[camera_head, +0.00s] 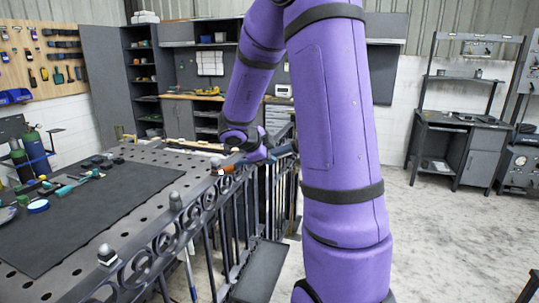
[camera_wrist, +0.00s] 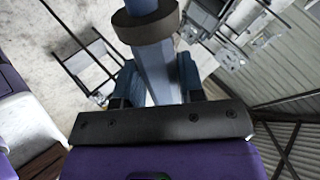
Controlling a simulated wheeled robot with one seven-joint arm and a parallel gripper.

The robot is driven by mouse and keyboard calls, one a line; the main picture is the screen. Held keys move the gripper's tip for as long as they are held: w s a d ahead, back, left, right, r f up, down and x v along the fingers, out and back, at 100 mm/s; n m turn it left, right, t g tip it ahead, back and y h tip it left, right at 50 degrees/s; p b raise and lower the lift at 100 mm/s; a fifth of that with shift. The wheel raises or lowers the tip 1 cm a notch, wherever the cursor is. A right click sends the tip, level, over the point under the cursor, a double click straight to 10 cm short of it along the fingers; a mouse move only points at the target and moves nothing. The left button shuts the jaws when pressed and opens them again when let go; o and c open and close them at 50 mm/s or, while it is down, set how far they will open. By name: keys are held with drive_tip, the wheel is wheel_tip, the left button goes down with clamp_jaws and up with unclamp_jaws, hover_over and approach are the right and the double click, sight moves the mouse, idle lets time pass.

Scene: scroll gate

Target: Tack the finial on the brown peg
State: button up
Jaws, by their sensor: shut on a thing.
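My gripper (camera_wrist: 155,98) is shut on a pale blue-grey shaft (camera_wrist: 151,62) with a dark collar (camera_wrist: 145,27). The shaft stands between its two blue fingers and runs out of the top of the wrist view. I cannot tell whether this is the finial. In the head view my gripper (camera_head: 258,160) is over the far end of the gate's top rail, partly hidden by my arm. A small brown and blue piece (camera_head: 232,168) shows beside it at the rail. I cannot make out the brown peg for certain.
The dark scroll gate (camera_head: 160,243) runs along the right edge of a perforated table (camera_head: 150,153), with several knobbed posts on top. A black mat (camera_head: 95,210) holds several tools. A workbench (camera_head: 455,150) stands at the right. The floor on the right is clear.

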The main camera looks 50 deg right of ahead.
drive_tip(key=shift+s, duration=0.1)
idle(0.4)
drive_tip(key=shift+s+d+r, duration=0.6)
drive_tip(key=shift+s+r, duration=0.15)
drive_tip(key=shift+s, duration=0.6)
drive_tip(key=shift+s+d+r, duration=0.55)
drive_tip(key=shift+s+r, duration=0.15)
drive_tip(key=shift+s, duration=0.7)
drive_tip(key=shift+s+d+r, duration=0.6)
drive_tip(key=shift+s+r, duration=0.15)
drive_tip(key=shift+s, duration=0.6)
drive_tip(key=shift+a, duration=0.1)
